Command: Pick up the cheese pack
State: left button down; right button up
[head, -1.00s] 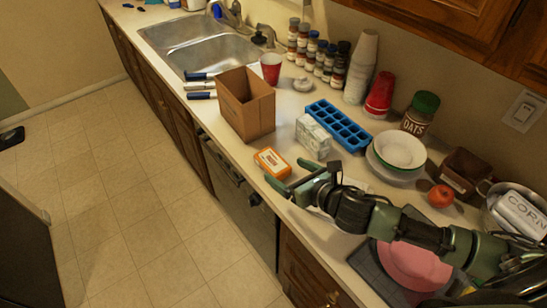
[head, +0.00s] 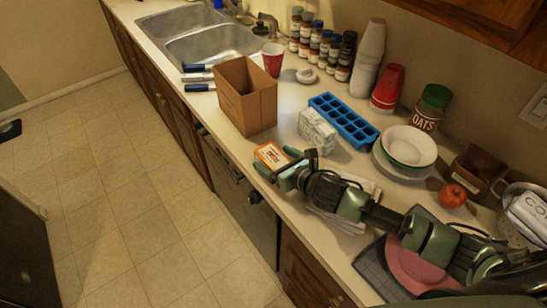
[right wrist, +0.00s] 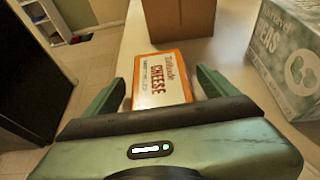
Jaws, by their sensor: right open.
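The cheese pack (head: 270,155) is a small orange and white box lying flat on the counter near its front edge. In the right wrist view the cheese pack (right wrist: 162,80) shows its "CHEESE" label, ahead of and between my fingers. My right gripper (head: 277,165) is open at the near side of the pack, with the fingers pointing toward it. In the right wrist view the right gripper (right wrist: 162,92) has one finger on each side of the pack's near part, with gaps visible. My left gripper is not in view.
A cardboard box (head: 247,97) stands behind the pack, and a peas pack (head: 317,130) stands to its right. A blue ice tray (head: 343,120), bowls (head: 408,150) and a sink (head: 208,40) are farther off. The counter's front edge is close on the left.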

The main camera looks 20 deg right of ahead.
jog(key=shift+w+a+f, duration=0.15)
jog(key=shift+w+f, duration=0.1)
jog(key=shift+w, duration=0.25)
jog(key=shift+s, duration=0.1)
jog(key=shift+c, duration=0.4)
jog(key=c, duration=1.5)
jog(key=shift+r, duration=0.1)
jog(key=shift+c, duration=0.7)
jog(key=shift+r, duration=0.1)
